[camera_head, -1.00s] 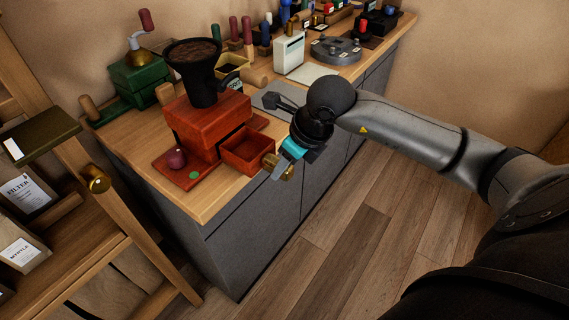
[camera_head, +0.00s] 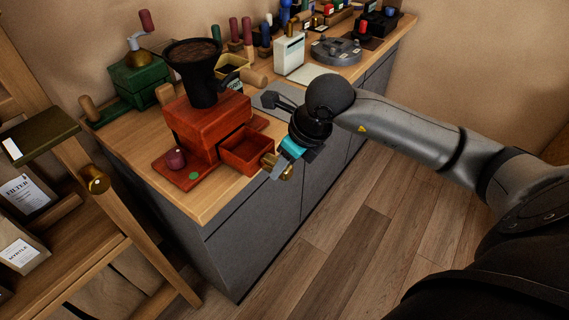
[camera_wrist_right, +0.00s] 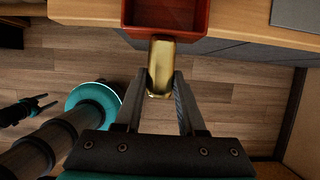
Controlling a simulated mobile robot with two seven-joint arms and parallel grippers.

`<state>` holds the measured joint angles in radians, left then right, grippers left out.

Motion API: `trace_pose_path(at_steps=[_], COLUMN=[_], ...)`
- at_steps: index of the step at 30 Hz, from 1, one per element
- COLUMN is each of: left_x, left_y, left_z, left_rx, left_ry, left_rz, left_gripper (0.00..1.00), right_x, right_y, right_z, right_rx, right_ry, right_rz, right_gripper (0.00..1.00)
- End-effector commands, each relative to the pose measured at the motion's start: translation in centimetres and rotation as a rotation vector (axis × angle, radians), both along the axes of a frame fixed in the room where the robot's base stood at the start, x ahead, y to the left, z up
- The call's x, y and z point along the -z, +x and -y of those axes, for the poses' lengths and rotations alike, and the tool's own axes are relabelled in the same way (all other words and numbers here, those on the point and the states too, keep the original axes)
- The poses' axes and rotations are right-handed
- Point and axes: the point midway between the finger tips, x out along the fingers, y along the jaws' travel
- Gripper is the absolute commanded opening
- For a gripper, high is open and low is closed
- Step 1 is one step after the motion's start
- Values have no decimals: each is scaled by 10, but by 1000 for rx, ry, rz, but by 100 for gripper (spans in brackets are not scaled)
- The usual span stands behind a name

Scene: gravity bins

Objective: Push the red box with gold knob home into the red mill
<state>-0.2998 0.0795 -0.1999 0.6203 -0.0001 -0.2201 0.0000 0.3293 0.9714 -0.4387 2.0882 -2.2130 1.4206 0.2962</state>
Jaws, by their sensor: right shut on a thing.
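The red mill (camera_head: 208,122) stands on the wooden counter with a dark cup-shaped hopper on top. The red box (camera_head: 247,146) sticks out of the mill's front, open at the top and empty; its front end is also in the right wrist view (camera_wrist_right: 167,16). Its gold knob (camera_wrist_right: 161,66) faces my right gripper (camera_head: 277,170). My right gripper is shut on the gold knob, with a finger on each side in the right wrist view (camera_wrist_right: 160,92). No left gripper shows in the head view.
A green mill (camera_head: 140,78) stands at the back left. A wooden rack (camera_head: 95,180) with bags is at the left. Floor in front of the grey cabinets is free.

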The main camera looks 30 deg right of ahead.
Motion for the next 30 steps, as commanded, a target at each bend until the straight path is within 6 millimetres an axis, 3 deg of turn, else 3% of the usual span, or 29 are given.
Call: trace_pose_path(at_steps=[30], left_x=[5], left_y=[0], left_z=[0], left_rx=[0], left_ry=[0], left_rz=[0], left_gripper=[64], right_x=[0], right_y=[-2], right_z=[1], right_rx=[0], right_ry=[1], right_rz=[4], right_gripper=[0])
